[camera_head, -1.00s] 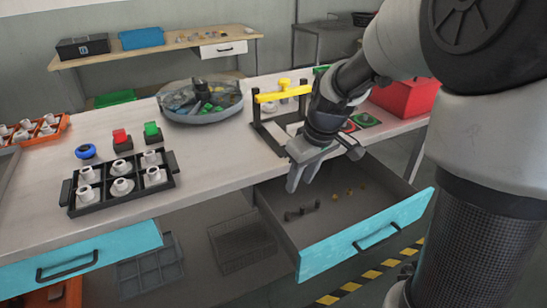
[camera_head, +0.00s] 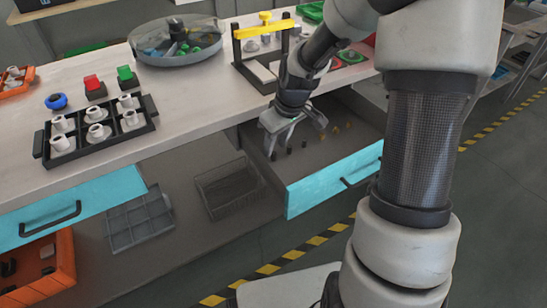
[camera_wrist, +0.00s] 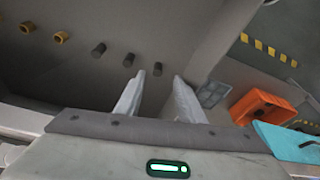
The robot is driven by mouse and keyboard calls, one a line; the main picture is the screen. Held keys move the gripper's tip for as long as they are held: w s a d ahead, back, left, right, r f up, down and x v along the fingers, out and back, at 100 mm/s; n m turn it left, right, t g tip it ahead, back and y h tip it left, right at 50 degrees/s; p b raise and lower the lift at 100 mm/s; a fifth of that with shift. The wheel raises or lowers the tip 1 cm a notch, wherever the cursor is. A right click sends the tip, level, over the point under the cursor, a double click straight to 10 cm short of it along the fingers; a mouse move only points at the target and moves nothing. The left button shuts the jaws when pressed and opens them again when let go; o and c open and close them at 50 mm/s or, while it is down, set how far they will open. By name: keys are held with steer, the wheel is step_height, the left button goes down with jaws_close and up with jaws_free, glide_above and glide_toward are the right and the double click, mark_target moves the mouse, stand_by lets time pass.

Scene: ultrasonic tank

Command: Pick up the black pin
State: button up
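Several small black pins stand in the open drawer. The wrist view shows three in a row: a left pin (camera_wrist: 98,49), a middle pin (camera_wrist: 128,60) and a right pin (camera_wrist: 157,69). They also show as small dark pins (camera_head: 289,151) in the head view. My gripper (camera_head: 294,140) is over the drawer, pointing down, with its fingers spread and nothing held. In the wrist view, the right pin appears between the fingertips of my gripper (camera_wrist: 159,76); the fingers look apart from it. I cannot tell the exact height above it.
The drawer has a turquoise front (camera_head: 335,179) and grey walls around the pins. Brass rings (camera_wrist: 61,37) lie beyond the pins. The workbench (camera_head: 195,110) edge is close to my gripper, with a yellow-barred stand (camera_head: 263,30) above. A wire basket (camera_head: 228,190) sits below left.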

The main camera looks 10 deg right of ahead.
mark_target(274, 153)
steer(key=x, duration=0.3)
steer(key=b+x, duration=0.1)
steer(key=shift+w+d+f, duration=0.1)
steer(key=shift+d+f, duration=0.1)
steer(key=shift+d, duration=0.05)
steer(key=shift+r, duration=0.1)
jaws_close()
steer(key=shift+r, duration=0.1)
